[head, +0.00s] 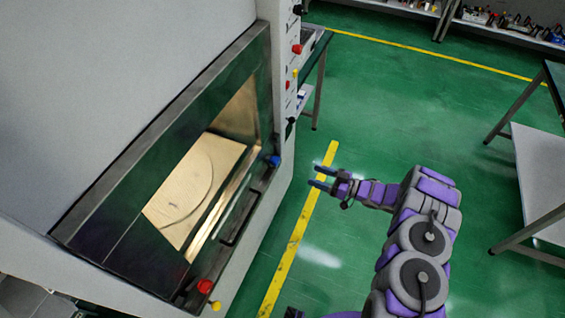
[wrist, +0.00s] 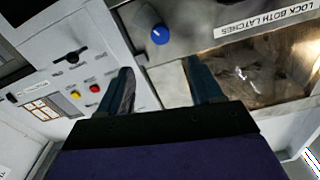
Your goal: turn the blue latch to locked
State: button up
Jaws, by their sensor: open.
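The blue latch (head: 274,161) is a small knob on the right end of the microwave door frame (head: 233,225) in the head view. In the wrist view the blue latch (wrist: 159,34) stands ahead of the finger gap, on a grey mount. How it is turned is too small to tell. My gripper (head: 315,176) is open and empty, to the right of the latch and apart from it. In the wrist view my gripper (wrist: 159,66) shows both dark fingers spread, with nothing between them.
A red knob (head: 205,286) and a yellow knob (head: 216,306) sit at the near end of the door. A label (wrist: 265,19) reads "LOCK BOTH LATCHES". A control panel (wrist: 60,90) is beside the door. Green floor (head: 370,100) is clear; tables stand right.

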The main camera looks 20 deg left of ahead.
aim_at(275, 160)
jog(key=w+a+b, duration=0.1)
jog(key=a+b, duration=0.1)
jog(key=a, duration=1.2)
jog(key=shift+a+b, duration=0.3)
jog(key=shift+a, duration=0.05)
jog(key=shift+f, duration=0.1)
jog(key=shift+c, duration=0.3)
jog(key=c, duration=1)
jog(key=shift+w+n+p, duration=0.1)
jog(key=shift+n+p, duration=0.3)
jog(key=shift+p, duration=0.05)
jog(key=shift+n+p, duration=2.85)
jog(key=shift+n, duration=5.75)
